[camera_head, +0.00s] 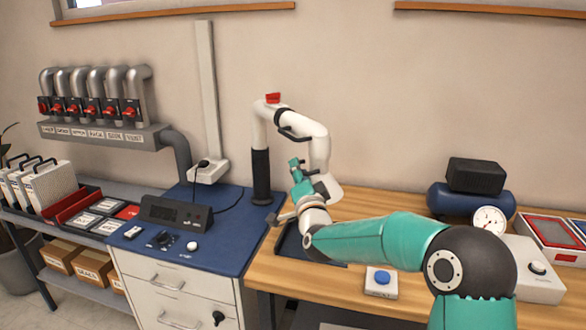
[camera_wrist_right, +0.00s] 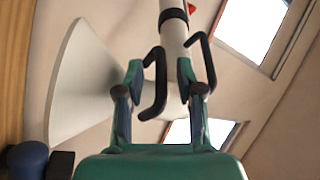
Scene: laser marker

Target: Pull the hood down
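The hood is a white jointed extraction arm (camera_head: 313,146) on a black post, with a red tag on top and a white flared mouth (camera_head: 328,191) facing down over the wooden bench. In the right wrist view the flared mouth (camera_wrist_right: 78,88) is at the left, and two bent black handle bars (camera_wrist_right: 157,85) stick out from the white tube. My right gripper (camera_head: 290,190) is at the hood's mouth. In the wrist view my right gripper (camera_wrist_right: 160,82) is open, its fingers apart with one bar showing between them. I cannot tell whether they touch. My left gripper is not in view.
The blue-topped cabinet (camera_head: 225,220) at the left carries a black control box (camera_head: 176,213). A blue tank (camera_head: 470,203), a gauge (camera_head: 489,220) and red-rimmed trays (camera_head: 552,232) stand at the right. A blue-button box (camera_head: 381,283) sits at the bench front, below my right arm.

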